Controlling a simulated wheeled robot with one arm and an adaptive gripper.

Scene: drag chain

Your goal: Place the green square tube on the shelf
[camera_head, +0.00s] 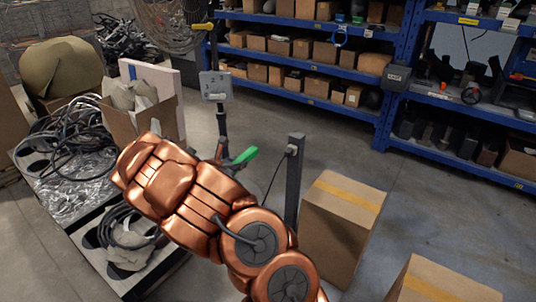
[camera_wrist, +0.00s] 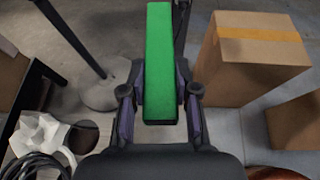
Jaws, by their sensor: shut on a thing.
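The green square tube (camera_wrist: 160,62) is between the two fingers of my gripper (camera_wrist: 158,108) in the wrist view, pointing away from the palm. My gripper is shut on it. In the head view the tube (camera_head: 243,156) shows as a short green end beyond my copper-coloured arm, and my gripper is mostly hidden there. The blue shelf (camera_head: 330,74) stands at the back, apart from the tube, with several cardboard boxes on its levels. A second blue shelf section (camera_head: 460,96) joins it at the right.
A tall cardboard box (camera_head: 342,222) stands on the floor right of my arm, beside a grey post (camera_head: 294,185). Another box (camera_head: 440,282) is at the bottom right. A table (camera_head: 62,190) with cables and an open carton (camera_head: 150,118) is at the left. Floor before the shelf is clear.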

